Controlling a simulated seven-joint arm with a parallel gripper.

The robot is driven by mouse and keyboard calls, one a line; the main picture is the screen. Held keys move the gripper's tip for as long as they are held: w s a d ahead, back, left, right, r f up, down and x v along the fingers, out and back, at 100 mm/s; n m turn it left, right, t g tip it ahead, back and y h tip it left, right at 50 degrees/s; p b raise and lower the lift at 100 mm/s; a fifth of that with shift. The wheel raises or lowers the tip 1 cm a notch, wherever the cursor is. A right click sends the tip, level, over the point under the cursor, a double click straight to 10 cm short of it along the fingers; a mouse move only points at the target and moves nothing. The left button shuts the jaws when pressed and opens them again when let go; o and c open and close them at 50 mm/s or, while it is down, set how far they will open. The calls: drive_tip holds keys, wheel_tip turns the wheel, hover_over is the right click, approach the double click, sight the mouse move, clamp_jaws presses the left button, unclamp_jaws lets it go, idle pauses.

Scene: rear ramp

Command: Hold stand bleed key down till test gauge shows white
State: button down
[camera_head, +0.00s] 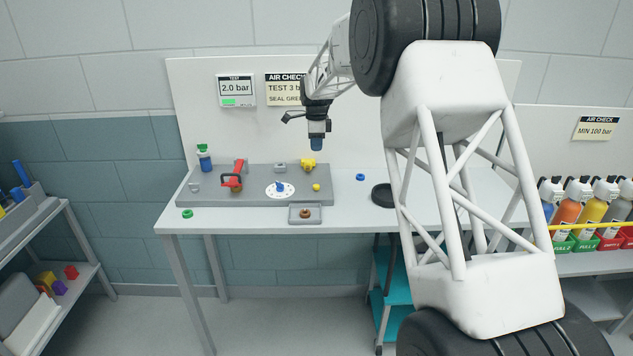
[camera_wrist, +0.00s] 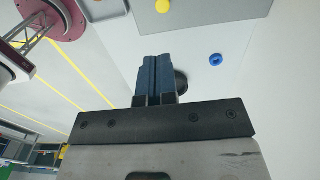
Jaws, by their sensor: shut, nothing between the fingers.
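The test gauge (camera_head: 236,90) on the back panel reads 2.0 bar and shows a green patch. The grey test stand (camera_head: 215,198) lies on the bench. It carries a red-handled part (camera_head: 234,177), a white dial with a blue centre (camera_head: 280,189), a yellow knob (camera_head: 309,164) and a small yellow button (camera_head: 316,187). I cannot tell which of these is the bleed key. A yellow round part also shows in the wrist view (camera_wrist: 163,6). My gripper (camera_head: 316,145) is shut and empty, pointing down above the stand's back right, apart from it. Its blue fingers (camera_wrist: 154,75) meet in the wrist view.
A small grey tray (camera_head: 293,219) with a brown part sits at the bench's front. A blue ring (camera_head: 360,177) and a black disc (camera_head: 383,194) lie right of the stand. A green ring (camera_head: 187,213) lies front left. A green-topped blue bottle (camera_head: 204,158) stands behind left.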

sight(317, 187)
drive_tip(key=shift+f, duration=0.15)
wheel_tip(317, 187, down, 14)
drive_tip(key=shift+r, duration=0.1)
idle(0.8)
drive_tip(key=shift+f, duration=0.6)
drive_tip(key=shift+s+f, duration=0.15)
drive_tip(key=shift+f, duration=0.65)
drive_tip(key=shift+s+f, duration=0.1)
drive_tip(key=shift+f, duration=0.2)
idle(3.2)
drive_tip(key=shift+r, duration=0.1)
wheel_tip(317, 187, up, 16)
drive_tip(key=shift+w, duration=0.35)
idle(0.5)
